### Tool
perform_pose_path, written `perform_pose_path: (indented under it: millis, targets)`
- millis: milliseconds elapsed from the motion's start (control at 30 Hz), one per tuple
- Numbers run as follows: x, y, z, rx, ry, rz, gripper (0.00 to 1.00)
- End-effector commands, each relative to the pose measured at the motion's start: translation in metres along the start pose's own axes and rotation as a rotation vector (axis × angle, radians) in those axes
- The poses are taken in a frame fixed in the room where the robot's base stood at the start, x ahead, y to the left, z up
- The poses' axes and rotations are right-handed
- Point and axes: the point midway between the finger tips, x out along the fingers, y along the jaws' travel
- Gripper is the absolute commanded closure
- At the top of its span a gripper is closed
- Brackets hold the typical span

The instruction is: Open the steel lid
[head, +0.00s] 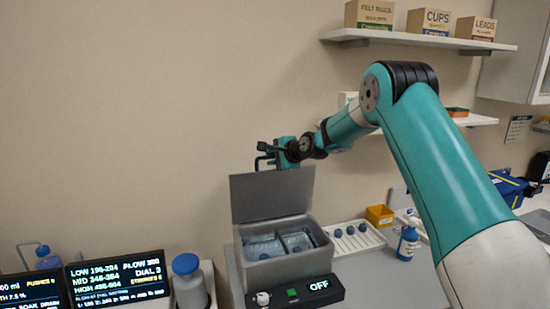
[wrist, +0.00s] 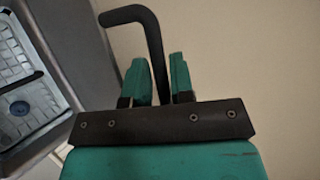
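The steel lid (head: 272,194) is a flat grey panel standing raised, close to upright, at the back of a grey box (head: 275,268). The box's inside is exposed. My gripper (head: 277,156) is at the lid's top edge. In the wrist view a black bent handle (wrist: 152,30) runs down between the two green fingers of my gripper (wrist: 160,70). The fingers sit close on both sides of the bar and look shut on it. The handle's lower end is hidden behind the gripper body. The lid (wrist: 62,40) also shows at the left there.
Clear packs lie inside the box. A control panel (head: 295,293) reading OFF is in front. A white tray (head: 353,239) with blue-topped items, a yellow bin (head: 379,215) and a spray bottle (head: 408,242) stand right. Screens (head: 117,280) and a blue-capped canister (head: 188,284) stand left.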

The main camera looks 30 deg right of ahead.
Motion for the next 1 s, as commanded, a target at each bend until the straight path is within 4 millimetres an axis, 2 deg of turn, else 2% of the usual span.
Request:
perform_pose_path:
  millis: [167,267,700,833,1000]
  targets:
    - [-0.013,0.001,-0.001,0.0,0.002,-0.002,0.78]
    - [-0.032,0.002,0.0,-0.001,0.002,-0.003,0.78]
    - [-0.139,0.002,0.001,-0.002,0.0,-0.002,0.78]
    - [-0.159,0.001,0.002,-0.002,-0.002,-0.001,0.78]
    - [-0.171,0.001,0.003,-0.001,-0.004,0.002,0.78]
